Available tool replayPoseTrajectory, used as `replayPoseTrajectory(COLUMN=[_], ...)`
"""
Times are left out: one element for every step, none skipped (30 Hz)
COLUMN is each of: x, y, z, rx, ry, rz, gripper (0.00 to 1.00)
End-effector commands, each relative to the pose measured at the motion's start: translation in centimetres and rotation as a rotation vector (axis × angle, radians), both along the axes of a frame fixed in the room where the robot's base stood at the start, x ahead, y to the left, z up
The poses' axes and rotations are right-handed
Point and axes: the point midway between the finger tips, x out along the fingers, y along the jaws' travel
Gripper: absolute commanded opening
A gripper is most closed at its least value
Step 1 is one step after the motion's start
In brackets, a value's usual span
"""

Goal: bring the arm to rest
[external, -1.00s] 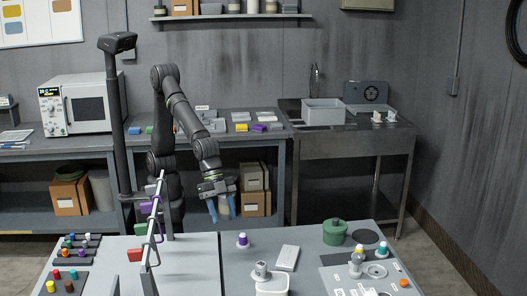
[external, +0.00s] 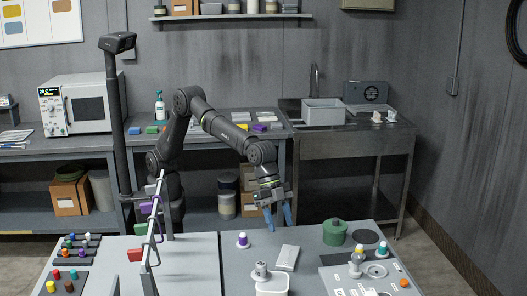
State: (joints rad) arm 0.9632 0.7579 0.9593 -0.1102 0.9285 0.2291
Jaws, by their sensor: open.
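My gripper (external: 279,215) hangs open and empty with its blue fingers pointing down. I cannot tell exactly how high the fingertips are above the surface.
A green round container (external: 335,232) stands right of my gripper. A light panel (external: 350,284) with small bottles lies at the front right. A metal rail (external: 150,240) with hanging coloured pieces stands on the left. A white bin (external: 322,112) sits on the back bench.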

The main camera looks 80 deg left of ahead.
Motion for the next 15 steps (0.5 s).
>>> replayPoseTrajectory(x=[1.0, 1.5, 2.2, 2.7, 3.2, 3.9, 4.4, 4.9, 5.5, 6.0, 6.5, 7.1, 7.6, 8.0, 8.5], y=[-0.2, -0.4, -0.5, -0.6, -0.7, -0.8, -0.9, -1.0, -1.1, -1.1, -1.1, -1.2, -1.2, -1.2, -1.3], z=[-0.1, -0.2, -0.2, -0.2, -0.4, -0.4, -0.4, -0.5, -0.5, -0.6, -0.7, -0.7, -0.8, -0.9, -0.9], rx=[-0.001, -0.002, -0.001, -0.002, -0.002, -0.003, -0.002, -0.002, -0.003, -0.003, -0.003, -0.004, -0.004, -0.005, -0.004], ry=[0.000, 0.001, 0.002, 0.001, 0.001, 0.001, 0.002, 0.002, 0.000, 0.001, 0.002, 0.001, 0.002, 0.001, 0.002], rz=[0.003, 0.003, 0.002, 0.001, 0.001, 0.001, 0.001, 0.000, -0.001, -0.001, -0.001, -0.001, -0.003, -0.004, -0.006], gripper=[0.47, 0.47, 0.47, 0.47, 0.47, 0.47, 0.47, 0.47, 0.47, 0.47, 0.47, 0.47, 0.47, 0.47, 0.47])
